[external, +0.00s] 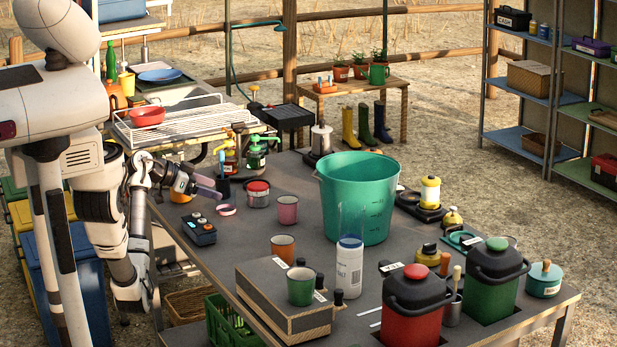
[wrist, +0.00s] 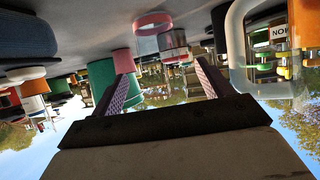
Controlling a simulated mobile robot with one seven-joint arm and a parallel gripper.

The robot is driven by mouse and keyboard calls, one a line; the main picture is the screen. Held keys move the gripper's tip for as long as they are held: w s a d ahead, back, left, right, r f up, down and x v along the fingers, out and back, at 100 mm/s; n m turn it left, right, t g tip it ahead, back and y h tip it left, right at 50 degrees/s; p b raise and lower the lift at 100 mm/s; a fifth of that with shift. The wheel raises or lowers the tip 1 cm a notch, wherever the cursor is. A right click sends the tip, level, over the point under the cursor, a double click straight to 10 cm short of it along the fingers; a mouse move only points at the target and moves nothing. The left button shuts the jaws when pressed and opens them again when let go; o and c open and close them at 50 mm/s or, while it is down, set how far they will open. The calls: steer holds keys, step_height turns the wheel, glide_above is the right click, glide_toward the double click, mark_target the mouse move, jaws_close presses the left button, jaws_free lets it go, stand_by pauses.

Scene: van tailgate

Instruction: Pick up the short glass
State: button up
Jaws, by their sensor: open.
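My gripper (external: 217,188) is over the far left part of the table, left of a jar with a red lid (external: 258,194). In the upside-down wrist view my gripper (wrist: 163,75) is open, with two patterned finger pads spread apart. I see nothing clearly held between them. The jar (wrist: 173,42) shows beyond the fingertips.
Red (external: 412,310) and green (external: 495,280) containers crowd the front right.

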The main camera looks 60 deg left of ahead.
mark_target(228, 192)
steer(key=shift+x, duration=0.85)
steer(key=x, duration=0.1)
steer(key=p+x, duration=0.2)
steer(key=x, duration=0.1)
steer(key=shift+w+r, duration=0.2)
steer(key=shift+r, duration=0.05)
steer(key=shift+w+d+f, duration=0.1)
steer(key=shift+w+f, duration=0.25)
steer(key=shift+w, duration=0.1)
steer(key=c, duration=1.1)
steer(key=shift+o, duration=0.2)
steer(key=shift+r, duration=0.1)
